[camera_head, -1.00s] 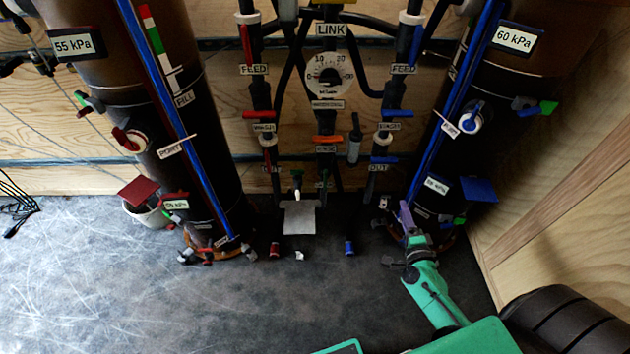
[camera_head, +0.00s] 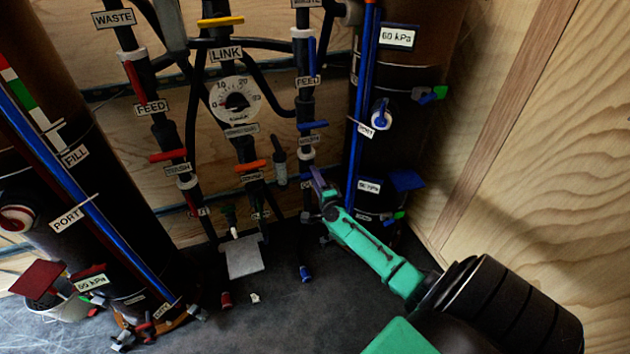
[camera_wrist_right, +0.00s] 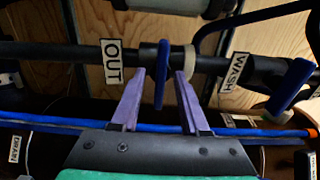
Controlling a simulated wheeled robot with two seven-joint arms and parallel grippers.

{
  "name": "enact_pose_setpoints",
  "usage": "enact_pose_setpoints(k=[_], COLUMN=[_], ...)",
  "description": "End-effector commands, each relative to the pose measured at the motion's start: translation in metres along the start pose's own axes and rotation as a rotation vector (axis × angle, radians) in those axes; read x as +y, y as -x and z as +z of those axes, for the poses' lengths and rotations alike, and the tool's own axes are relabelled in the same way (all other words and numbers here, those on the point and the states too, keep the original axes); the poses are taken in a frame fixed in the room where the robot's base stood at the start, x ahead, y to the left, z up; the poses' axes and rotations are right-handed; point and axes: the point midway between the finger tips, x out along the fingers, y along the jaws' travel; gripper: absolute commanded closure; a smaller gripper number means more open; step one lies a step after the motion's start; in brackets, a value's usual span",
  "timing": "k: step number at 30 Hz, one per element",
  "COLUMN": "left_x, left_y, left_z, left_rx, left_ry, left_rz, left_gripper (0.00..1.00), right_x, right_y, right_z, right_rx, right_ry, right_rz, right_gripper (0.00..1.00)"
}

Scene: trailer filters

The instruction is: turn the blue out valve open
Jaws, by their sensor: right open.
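The blue out valve handle (camera_wrist_right: 161,78) shows in the right wrist view beside the OUT label (camera_wrist_right: 111,62). It lies across its dark pipe. My right gripper (camera_wrist_right: 160,88) is open, with one purple finger on each side of the handle. Gaps show between the handle and both fingers. In the head view my right gripper (camera_head: 318,186) is at the lower part of the right-hand pipe and hides most of the out valve there. My left gripper is not in view.
Another blue handle (camera_wrist_right: 290,86) sits beside the WASH label (camera_wrist_right: 234,73) on the same pipe. The tall dark right tank (camera_head: 395,130) with a blue tube stands close to my right arm. A plywood wall (camera_head: 510,150) is at the right. A grey plate (camera_head: 241,257) stands left of the arm.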

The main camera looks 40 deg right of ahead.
Motion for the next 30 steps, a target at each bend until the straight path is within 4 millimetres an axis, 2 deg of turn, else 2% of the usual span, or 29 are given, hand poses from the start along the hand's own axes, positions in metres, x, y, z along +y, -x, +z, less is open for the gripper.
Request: enact_pose_setpoints(k=[4,7,8,22,30], left_x=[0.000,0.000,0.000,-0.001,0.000], left_y=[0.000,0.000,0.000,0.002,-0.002], left_z=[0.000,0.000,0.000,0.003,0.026], left_rx=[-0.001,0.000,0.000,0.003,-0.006], left_ry=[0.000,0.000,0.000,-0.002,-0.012], left_rz=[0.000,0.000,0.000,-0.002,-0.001], left_gripper=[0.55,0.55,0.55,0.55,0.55], right_x=[0.000,0.000,0.000,-0.001,-0.002], right_y=[0.000,0.001,0.001,0.001,0.001], right_z=[0.000,0.000,0.000,0.001,0.001], right_rx=[0.000,0.000,0.000,0.000,0.000], right_ry=[0.000,0.000,0.000,0.049,0.214], right_rz=[0.000,0.000,0.000,0.002,0.002], right_gripper=[0.55,0.93,1.00,1.00,1.00])
